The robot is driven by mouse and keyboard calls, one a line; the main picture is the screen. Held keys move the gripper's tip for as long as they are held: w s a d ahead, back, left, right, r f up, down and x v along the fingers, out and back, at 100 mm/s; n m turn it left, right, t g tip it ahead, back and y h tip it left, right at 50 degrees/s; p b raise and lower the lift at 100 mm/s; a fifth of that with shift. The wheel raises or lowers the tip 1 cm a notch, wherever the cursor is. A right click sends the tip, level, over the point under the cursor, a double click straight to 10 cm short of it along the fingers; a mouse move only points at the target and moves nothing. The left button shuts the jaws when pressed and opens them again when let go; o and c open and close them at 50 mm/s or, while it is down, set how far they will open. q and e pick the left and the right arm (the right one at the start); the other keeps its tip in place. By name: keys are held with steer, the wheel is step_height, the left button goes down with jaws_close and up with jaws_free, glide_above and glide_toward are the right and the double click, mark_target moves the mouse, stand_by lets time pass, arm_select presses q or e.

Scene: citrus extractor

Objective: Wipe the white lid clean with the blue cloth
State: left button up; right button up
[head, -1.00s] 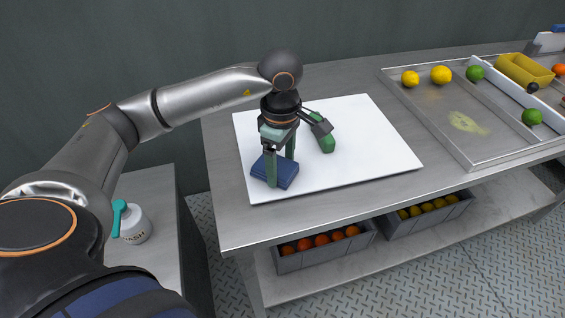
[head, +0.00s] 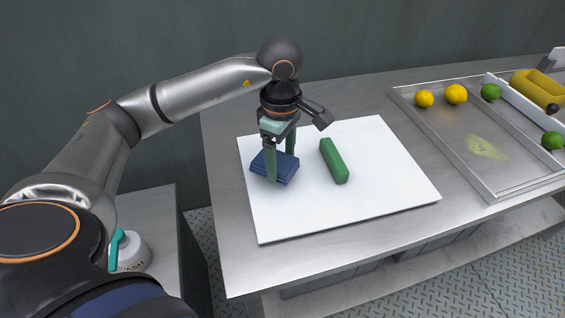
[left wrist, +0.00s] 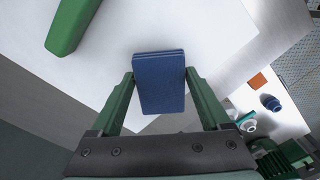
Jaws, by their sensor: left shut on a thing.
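The blue cloth (head: 275,166), a folded dark blue block, is at the upper left part of the white lid (head: 330,212), a flat white panel lying on the steel table. My left gripper (head: 281,165) points down and is shut on the cloth, one finger on each side. The cloth also shows between the fingers in the left wrist view (left wrist: 160,85), over or on the lid; contact with it is hard to tell. No marks are visible on the lid's bare part. My right gripper is not in view.
A green block (head: 334,160) lies on the lid just right of the cloth. A steel tray (head: 470,165) with a yellowish smear, lemons and limes stands to the right. A lidded white tub (head: 133,254) is on the lower side table. A dark wall is behind.

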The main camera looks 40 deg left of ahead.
arm_select(q)
steer(key=shift+r+p, duration=0.5)
steer(key=shift+r, duration=0.45)
steer(key=shift+r+p, duration=0.5)
steer(key=shift+r, duration=0.65)
steer(key=shift+r+p, duration=0.55)
steer(key=shift+p, duration=0.05)
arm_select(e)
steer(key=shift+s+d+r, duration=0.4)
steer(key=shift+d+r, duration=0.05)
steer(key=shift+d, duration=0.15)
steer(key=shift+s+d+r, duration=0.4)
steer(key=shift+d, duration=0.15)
